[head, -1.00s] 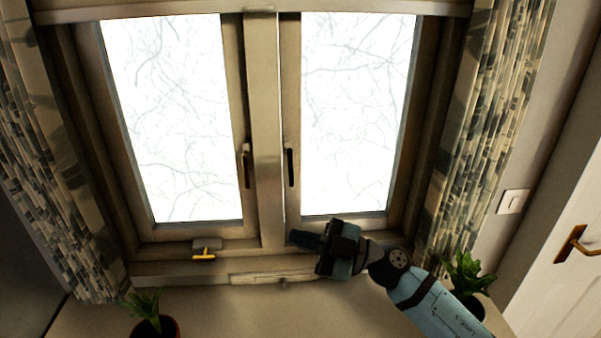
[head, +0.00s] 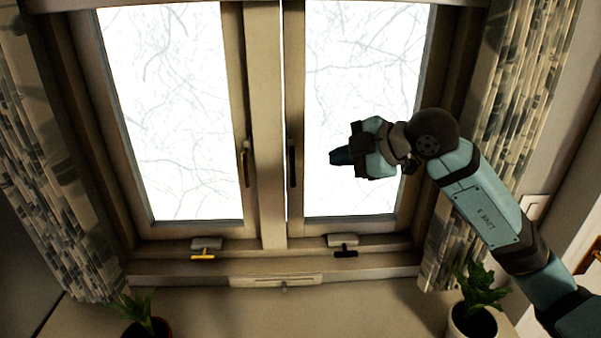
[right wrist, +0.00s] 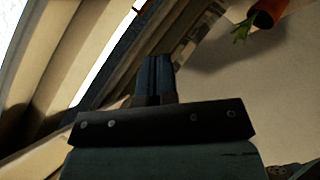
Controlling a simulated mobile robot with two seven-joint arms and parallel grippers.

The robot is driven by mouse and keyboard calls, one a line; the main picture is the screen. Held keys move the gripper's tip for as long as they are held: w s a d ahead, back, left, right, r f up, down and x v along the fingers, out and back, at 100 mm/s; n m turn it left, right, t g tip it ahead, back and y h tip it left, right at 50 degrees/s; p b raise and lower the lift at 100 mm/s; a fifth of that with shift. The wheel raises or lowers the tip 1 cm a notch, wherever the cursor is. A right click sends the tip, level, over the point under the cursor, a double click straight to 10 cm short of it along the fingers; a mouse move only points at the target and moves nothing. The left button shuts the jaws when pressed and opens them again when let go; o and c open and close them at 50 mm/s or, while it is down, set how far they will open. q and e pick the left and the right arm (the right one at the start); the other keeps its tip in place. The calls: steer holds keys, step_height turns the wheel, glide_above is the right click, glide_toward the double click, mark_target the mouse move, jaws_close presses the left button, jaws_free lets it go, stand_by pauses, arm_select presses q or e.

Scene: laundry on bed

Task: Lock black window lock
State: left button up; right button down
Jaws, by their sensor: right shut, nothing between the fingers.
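The black window lock (head: 346,252) sits on the sill frame below the right pane, with a pale housing (head: 341,240) behind its dark handle. A matching yellow lock (head: 204,254) sits below the left pane. My right gripper (head: 334,157) is in front of the right pane, above and apart from the black lock, pointing left with its fingers together and empty. In the right wrist view the shut fingers (right wrist: 157,75) show against the window frame and sill; I cannot make out the black lock there. My left gripper is not in view.
Dark upright handles (head: 292,165) and (head: 245,163) flank the centre post. Potted plants stand at the lower left (head: 147,322) and lower right (head: 472,308). Patterned curtains (head: 510,120) hang on both sides. The space in front of the left pane is clear.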

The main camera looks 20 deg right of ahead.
mark_target(293, 167)
steer(key=d+f+p+x, duration=0.1)
steer(key=d+p+x, duration=0.1)
steer(key=x, duration=1.1)
steer(key=shift+w+d+p, duration=0.2)
steer(key=shift+w+p, duration=0.2)
steer(key=shift+p, duration=0.2)
steer(key=shift+f, duration=0.2)
